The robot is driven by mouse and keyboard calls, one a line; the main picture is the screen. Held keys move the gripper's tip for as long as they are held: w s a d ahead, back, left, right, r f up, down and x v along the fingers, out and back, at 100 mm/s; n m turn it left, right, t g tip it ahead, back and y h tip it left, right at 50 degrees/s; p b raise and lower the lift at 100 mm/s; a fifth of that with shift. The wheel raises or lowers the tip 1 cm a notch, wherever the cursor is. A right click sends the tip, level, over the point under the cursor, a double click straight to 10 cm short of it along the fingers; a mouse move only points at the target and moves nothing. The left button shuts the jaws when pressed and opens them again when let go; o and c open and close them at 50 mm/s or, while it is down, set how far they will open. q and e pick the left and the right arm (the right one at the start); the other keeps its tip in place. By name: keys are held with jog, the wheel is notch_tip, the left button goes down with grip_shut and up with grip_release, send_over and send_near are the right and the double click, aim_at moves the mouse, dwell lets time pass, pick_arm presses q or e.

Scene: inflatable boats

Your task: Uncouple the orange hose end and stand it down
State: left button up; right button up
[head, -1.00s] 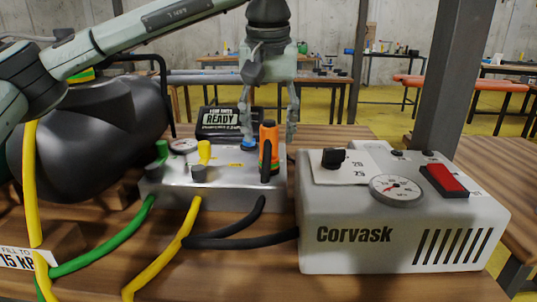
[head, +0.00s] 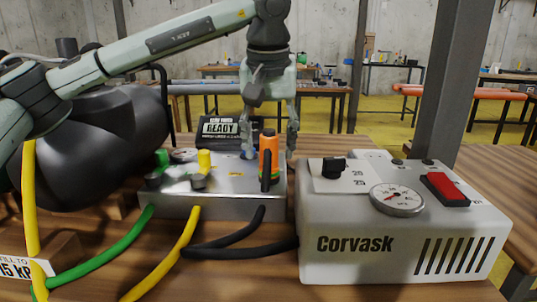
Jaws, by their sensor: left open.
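The orange hose end (head: 268,158) stands upright at the right end of a grey metal block (head: 225,200), with a black lever-like part on its front. A black hose (head: 225,243) runs from the block's front toward the white Corvask box. My left gripper (head: 268,148) points down from above. Its open fingers show to either side of the orange hose end, apart from it as far as I can see. Whether they are level with it in depth is hard to tell. My right gripper is not in view.
The white Corvask box (head: 400,250) stands close on the right, with a gauge (head: 397,198) and red switch (head: 444,189). Green (head: 100,260) and yellow hoses (head: 170,260) leave the block's front. A READY sign (head: 222,130) stands behind. A black rounded body (head: 90,150) fills the left.

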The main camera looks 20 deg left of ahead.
aim_at(269, 129)
pick_arm(q)
jog(key=shift+c, duration=0.5)
grip_shut()
jog(key=shift+r+p, duration=0.7)
jog(key=shift+r, duration=0.05)
jog(key=shift+w+p+v, duration=0.15)
jog(key=shift+p+v, duration=0.4)
jog(key=shift+v, duration=0.1)
jog(key=shift+w+p+v, duration=0.15)
jog(key=shift+p+v, duration=0.4)
jog(key=shift+v, duration=0.1)
jog(key=shift+a, duration=0.1)
